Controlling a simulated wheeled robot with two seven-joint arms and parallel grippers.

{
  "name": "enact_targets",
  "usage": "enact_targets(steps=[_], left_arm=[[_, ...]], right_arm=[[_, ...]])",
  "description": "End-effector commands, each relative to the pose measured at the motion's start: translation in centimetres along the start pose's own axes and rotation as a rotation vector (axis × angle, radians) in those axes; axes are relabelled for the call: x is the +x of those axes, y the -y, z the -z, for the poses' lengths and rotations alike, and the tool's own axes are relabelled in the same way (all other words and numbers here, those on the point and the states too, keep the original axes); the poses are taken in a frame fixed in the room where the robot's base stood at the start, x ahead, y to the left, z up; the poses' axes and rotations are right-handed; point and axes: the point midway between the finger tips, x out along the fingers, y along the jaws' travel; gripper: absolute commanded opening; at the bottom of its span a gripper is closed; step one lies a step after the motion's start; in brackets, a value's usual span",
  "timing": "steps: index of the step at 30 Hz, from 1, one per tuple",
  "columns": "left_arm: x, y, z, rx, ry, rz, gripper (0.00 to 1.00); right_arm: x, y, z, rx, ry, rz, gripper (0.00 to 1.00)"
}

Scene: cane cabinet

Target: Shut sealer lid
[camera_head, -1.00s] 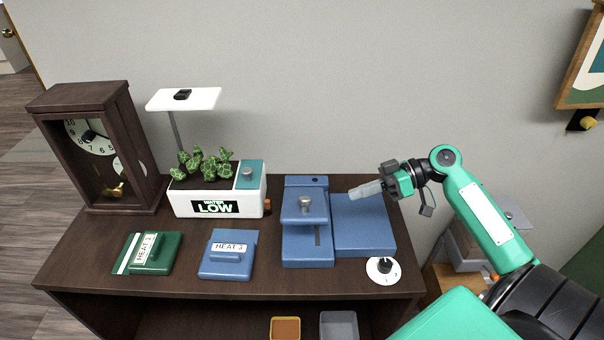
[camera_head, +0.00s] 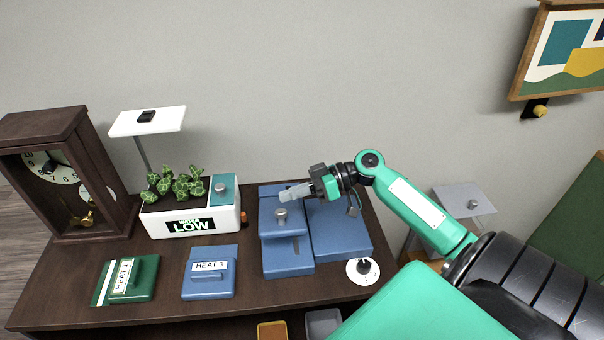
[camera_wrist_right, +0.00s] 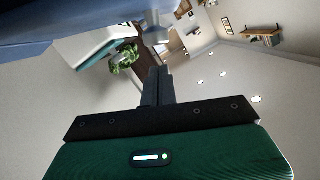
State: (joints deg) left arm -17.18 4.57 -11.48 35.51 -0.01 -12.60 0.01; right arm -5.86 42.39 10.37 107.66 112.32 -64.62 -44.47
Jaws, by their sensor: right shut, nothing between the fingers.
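The blue sealer (camera_head: 342,236) stands at the right of the dark cabinet top. Its narrower left part (camera_head: 281,232) carries a round grey knob (camera_head: 281,215) and a dark slot toward the front; how far any lid on it is raised is hard to tell. My right gripper (camera_head: 293,192) is shut and empty, its fingers pointing left just behind and above the knob; contact cannot be told. In the right wrist view the shut fingers (camera_wrist_right: 157,85) point toward the grey knob (camera_wrist_right: 155,32), with a blue surface at upper left. My left gripper is not in view.
A white dial (camera_head: 362,270) sits at the sealer's front right. Left of the sealer are a planter (camera_head: 190,225) with a lamp, a wooden clock (camera_head: 60,175), a blue HEAT block (camera_head: 209,272) and a green HEAT block (camera_head: 126,280). The wall is behind.

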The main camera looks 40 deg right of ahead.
Motion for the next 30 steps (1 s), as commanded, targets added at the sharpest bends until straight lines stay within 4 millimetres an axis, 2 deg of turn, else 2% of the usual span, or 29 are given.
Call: enact_targets(steps=[6,17,20,26,30], left_arm=[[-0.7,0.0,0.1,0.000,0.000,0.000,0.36],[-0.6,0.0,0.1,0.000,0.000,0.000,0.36],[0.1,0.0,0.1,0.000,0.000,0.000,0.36],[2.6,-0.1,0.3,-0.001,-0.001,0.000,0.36],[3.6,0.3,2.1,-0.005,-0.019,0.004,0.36]], right_arm=[[0.4,0.0,-1.6,0.000,0.000,-0.001,0.00],[0.4,0.0,-1.8,-0.002,0.000,-0.001,0.00],[0.5,0.0,-2.3,-0.015,0.000,-0.003,0.00],[1.0,0.2,-4.1,-0.097,-0.001,-0.022,0.00],[1.3,0.4,-5.3,-0.164,0.000,-0.039,0.00]])
